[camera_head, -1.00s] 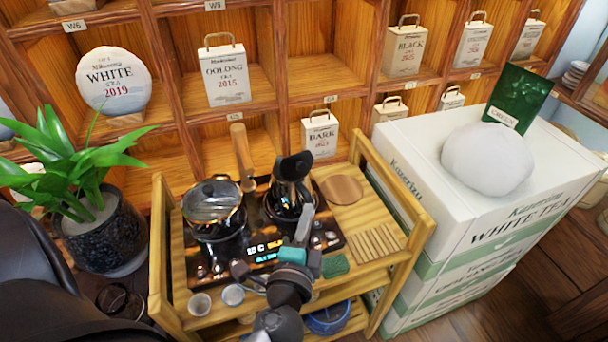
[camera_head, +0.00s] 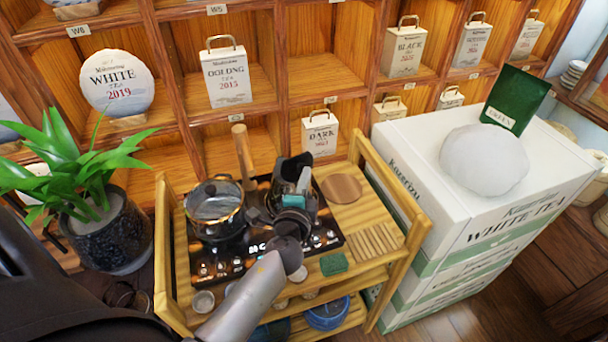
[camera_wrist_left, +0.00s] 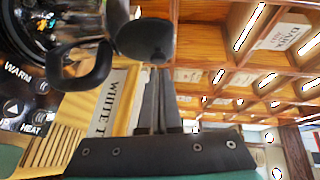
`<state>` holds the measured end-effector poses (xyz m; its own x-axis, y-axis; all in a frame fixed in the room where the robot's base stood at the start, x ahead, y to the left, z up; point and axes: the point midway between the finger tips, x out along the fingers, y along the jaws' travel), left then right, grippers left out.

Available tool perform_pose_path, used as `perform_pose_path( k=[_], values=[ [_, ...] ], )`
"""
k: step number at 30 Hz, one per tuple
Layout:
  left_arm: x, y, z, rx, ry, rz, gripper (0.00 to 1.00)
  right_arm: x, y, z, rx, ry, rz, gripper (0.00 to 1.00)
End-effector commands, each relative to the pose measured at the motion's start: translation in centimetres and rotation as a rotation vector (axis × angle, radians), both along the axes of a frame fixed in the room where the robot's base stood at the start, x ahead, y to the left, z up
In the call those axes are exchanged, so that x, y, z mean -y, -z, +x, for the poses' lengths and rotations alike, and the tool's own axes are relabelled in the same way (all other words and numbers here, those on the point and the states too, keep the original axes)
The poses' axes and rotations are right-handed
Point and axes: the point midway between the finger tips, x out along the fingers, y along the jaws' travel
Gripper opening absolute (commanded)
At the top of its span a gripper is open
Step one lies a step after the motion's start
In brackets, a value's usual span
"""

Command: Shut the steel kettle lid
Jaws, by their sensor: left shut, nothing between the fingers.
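The steel kettle (camera_wrist_left: 72,22) stands on the right side of the black hob. In the head view, my left gripper and wrist hide most of it. Its dark lid (camera_head: 293,162) appears raised at the back of the kettle; its exact angle is hard to tell. In the left wrist view a dark rounded part (camera_wrist_left: 146,42), likely the lid, is just beyond the fingertips, beside the kettle and its black handle (camera_wrist_left: 92,68). My left gripper (camera_head: 304,176) is shut and empty, close to the lid; I cannot tell whether they touch. My right gripper is out of view.
A glass-lidded pot (camera_head: 215,208) stands left of the kettle, with a wooden handle (camera_head: 242,150) behind. A round wooden board (camera_head: 341,188), slatted rack (camera_head: 374,241) and green sponge (camera_head: 333,264) lie on the cart's right. White tea boxes (camera_head: 470,245) stand right of the cart.

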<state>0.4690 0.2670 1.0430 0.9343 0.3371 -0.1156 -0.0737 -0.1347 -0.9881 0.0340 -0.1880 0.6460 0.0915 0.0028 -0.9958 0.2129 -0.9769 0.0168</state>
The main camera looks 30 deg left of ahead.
Motion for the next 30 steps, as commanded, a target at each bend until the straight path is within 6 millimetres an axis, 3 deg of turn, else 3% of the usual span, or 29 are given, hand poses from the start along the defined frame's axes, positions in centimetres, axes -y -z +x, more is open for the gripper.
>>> perform_pose_path(
  k=[17,30],
  values=[
    [-0.6,0.0,0.4,-0.002,0.001,-0.004,0.00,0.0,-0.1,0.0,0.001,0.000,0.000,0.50],
    [-0.9,-0.2,1.8,-0.025,0.001,-0.048,0.00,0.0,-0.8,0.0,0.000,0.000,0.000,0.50]
  ],
)
